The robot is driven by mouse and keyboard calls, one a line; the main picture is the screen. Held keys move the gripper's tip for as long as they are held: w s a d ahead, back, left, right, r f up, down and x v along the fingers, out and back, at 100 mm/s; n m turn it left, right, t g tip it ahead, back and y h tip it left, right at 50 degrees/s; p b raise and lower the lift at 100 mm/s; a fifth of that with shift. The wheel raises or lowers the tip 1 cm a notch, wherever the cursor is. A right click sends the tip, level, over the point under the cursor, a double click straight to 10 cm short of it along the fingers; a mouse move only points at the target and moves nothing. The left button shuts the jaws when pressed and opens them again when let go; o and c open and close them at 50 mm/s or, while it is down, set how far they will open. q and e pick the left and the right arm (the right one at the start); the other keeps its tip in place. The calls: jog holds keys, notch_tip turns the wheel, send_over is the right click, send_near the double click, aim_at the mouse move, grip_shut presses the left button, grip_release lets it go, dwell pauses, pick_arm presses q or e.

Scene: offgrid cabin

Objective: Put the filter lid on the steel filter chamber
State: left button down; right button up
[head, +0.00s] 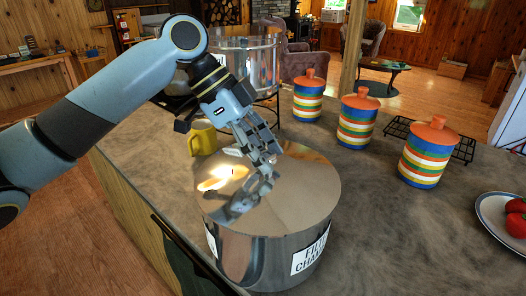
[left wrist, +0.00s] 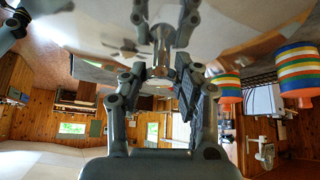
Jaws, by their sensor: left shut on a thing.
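The steel filter chamber (head: 262,258) stands upright on the counter, with a white label reading "FILTER CHAMBER" on its side. A mirror-like round filter lid (head: 310,185) covers its top in the head view, and its rim looks level with the chamber's edge. I cannot tell whether a small gap is left under it. My left gripper (head: 268,158) comes down from the upper left over the lid's middle and is shut on its knob, mostly hidden by the fingers. The left wrist view shows the shiny knob (left wrist: 161,42) between the fingers. My right gripper is not in view.
A yellow mug (head: 203,138) stands close behind the chamber, and a larger steel vessel (head: 262,58) sits on a dark stand farther back. Three striped canisters (head: 421,165) with orange lids, a black rack (head: 463,150) and a plate (head: 490,212) of red fruit are right. The front-right counter is clear.

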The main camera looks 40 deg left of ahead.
pick_arm(q)
jog(key=shift+c, duration=1.7)
grip_release()
jog(key=shift+f, duration=0.1)
jog(key=p+v, duration=0.5)
jog(key=shift+p+v, duration=0.6)
jog(key=shift+v, duration=0.45)
